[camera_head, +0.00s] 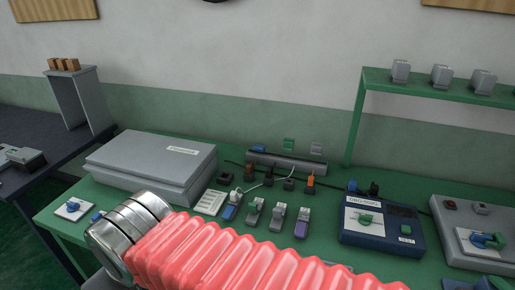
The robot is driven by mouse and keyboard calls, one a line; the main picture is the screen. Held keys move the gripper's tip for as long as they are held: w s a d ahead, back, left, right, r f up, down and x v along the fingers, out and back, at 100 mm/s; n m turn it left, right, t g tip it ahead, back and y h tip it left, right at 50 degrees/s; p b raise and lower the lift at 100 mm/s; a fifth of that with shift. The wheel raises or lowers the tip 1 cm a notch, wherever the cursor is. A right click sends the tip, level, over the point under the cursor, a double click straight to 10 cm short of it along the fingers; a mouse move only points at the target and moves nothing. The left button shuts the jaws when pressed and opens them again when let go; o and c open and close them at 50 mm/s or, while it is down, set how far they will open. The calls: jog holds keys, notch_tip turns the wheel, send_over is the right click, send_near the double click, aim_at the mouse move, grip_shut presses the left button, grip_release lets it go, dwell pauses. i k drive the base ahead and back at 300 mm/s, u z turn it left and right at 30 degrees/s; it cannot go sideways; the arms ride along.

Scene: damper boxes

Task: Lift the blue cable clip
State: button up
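A small blue clip-like piece (229,212) with a white top lies on the green table, at the left end of a row of similar pieces. Another small blue piece (259,149) sits at the back by a dark bar, and a third blue bit (97,216) shows near the table's left edge. I cannot tell for sure which is the cable clip. My gripper's fingers are not in view. My red ribbed arm sleeve crosses the front and hides the near part of the table.
A grey case (150,165) stands at the left of the table. A dark blue tester box (380,224) and a grey box (475,235) stand at the right. A green shelf (440,88) rises behind them. Black, grey and purple pieces and thin cables crowd the middle.

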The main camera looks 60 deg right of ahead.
aim_at(261, 148)
jog(key=u, duration=0.05)
jog(key=i, duration=1)
jog(key=z, duration=0.05)
